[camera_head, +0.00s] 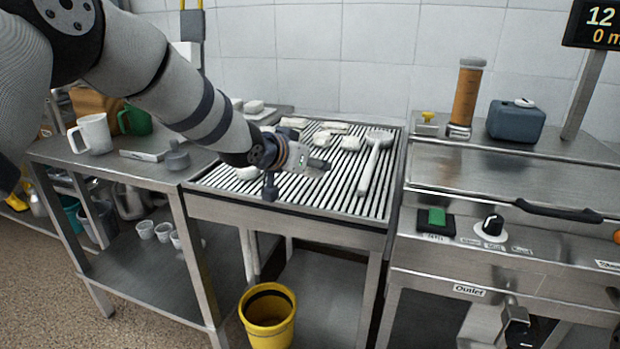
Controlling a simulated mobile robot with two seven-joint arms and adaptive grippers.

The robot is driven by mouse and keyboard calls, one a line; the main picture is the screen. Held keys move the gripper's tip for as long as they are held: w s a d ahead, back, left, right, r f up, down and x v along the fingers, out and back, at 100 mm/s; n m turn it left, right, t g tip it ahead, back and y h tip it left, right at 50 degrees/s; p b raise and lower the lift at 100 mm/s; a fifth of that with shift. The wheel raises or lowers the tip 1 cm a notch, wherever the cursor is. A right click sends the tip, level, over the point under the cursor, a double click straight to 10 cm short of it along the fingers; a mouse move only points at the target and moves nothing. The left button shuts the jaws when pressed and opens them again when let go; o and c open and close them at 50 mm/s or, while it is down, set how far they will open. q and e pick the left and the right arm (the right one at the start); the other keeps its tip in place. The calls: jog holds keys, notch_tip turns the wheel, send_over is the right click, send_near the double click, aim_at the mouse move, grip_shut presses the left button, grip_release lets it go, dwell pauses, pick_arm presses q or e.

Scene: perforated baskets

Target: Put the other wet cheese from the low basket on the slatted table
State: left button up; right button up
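My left gripper (316,167) hangs over the slatted table (300,196), its fingers pointing right. The fingertips are small and dark, so I cannot tell whether they are open or shut, and no cheese shows clearly in them. Several white pieces that look like cheese lie on the slats behind it, including one at the back left (293,122), one at the back (335,127), one in the middle (322,138) and one farther right (350,144). I cannot make out the low basket. My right gripper is out of view.
A white long-handled tool (372,160) lies on the slats at right. Left is a steel side table with a white mug (93,134) and a green mug (134,121). A yellow bucket (268,316) stands below. A steel vat unit (515,205) with controls adjoins on the right.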

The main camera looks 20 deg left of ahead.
aim_at(307, 176)
pick_arm(q)
jog(key=f, duration=0.3)
jog(key=shift+w+a+f, duration=0.3)
jog(key=shift+a+f, duration=0.05)
jog(key=shift+f, duration=0.05)
jog(key=shift+c, duration=0.5)
jog(key=o, duration=1.3)
